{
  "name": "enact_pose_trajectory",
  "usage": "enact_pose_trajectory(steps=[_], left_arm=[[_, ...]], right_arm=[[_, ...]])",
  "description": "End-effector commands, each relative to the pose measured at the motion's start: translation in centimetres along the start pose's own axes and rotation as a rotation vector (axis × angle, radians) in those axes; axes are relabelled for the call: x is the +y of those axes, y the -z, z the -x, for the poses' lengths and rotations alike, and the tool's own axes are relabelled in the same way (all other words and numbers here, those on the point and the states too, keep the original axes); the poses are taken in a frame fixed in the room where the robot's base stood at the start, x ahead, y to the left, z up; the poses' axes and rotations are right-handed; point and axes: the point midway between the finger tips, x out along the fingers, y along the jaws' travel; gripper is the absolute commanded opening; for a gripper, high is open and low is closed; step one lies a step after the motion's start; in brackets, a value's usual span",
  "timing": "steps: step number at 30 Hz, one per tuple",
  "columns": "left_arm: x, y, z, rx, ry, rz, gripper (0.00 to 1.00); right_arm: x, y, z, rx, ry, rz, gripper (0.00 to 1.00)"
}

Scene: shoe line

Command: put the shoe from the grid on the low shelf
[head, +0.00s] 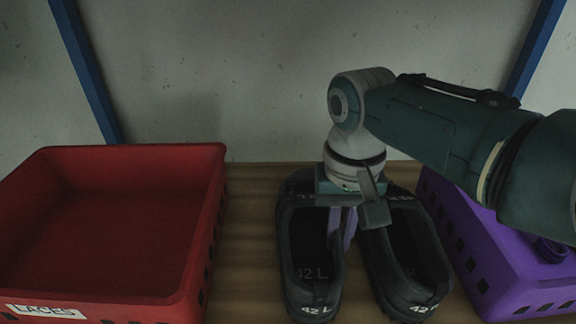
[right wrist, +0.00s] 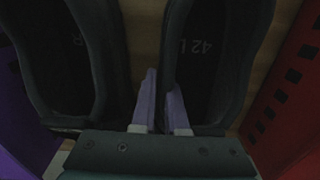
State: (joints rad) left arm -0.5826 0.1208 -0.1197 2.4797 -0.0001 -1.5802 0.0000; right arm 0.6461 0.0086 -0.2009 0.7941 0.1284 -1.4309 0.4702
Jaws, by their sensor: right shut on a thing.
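Two dark shoes stand side by side on the wooden shelf board (head: 250,240). The left one in the head view (head: 312,250) is marked 42 L, and its mate (head: 410,255) is close on its right, with a heel mark that also reads as 42. My right gripper (head: 343,228) reaches down between them, its purple fingers shut on the near side wall of the 42 L shoe. The right wrist view shows the fingers (right wrist: 162,112) at the rim of the 42 L shoe (right wrist: 203,65), with the other shoe (right wrist: 75,60) apart on the left. My left gripper is out of view.
A red crate (head: 215,220) labelled LACES stands on the left, looking empty. A purple crate (head: 470,240) stands close on the right, partly behind my right arm, with something purple in it. A strip of bare wood lies between the red crate and the shoes.

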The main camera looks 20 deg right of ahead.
Motion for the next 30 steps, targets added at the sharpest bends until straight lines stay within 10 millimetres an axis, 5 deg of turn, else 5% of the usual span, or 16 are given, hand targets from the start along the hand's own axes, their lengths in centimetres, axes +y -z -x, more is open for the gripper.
enact_pose_trajectory(steps=[4, 5, 12, 22, 30], left_arm=[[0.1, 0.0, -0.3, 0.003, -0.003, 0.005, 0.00], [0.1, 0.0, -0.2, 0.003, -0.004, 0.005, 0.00], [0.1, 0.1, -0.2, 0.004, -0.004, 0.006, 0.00], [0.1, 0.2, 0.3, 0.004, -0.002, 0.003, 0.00], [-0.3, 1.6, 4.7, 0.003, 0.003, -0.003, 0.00]], right_arm=[[0.0, 0.1, -0.4, 0.002, 0.001, 0.000, 0.00], [0.0, 0.0, -0.4, 0.000, 0.000, 0.000, 0.13], [0.0, 0.0, -0.3, 0.000, 0.000, 0.000, 0.40], [0.0, 0.0, 0.4, 0.001, 0.000, 0.000, 0.41], [0.0, 0.1, 5.8, 0.002, 0.001, 0.000, 0.41]])
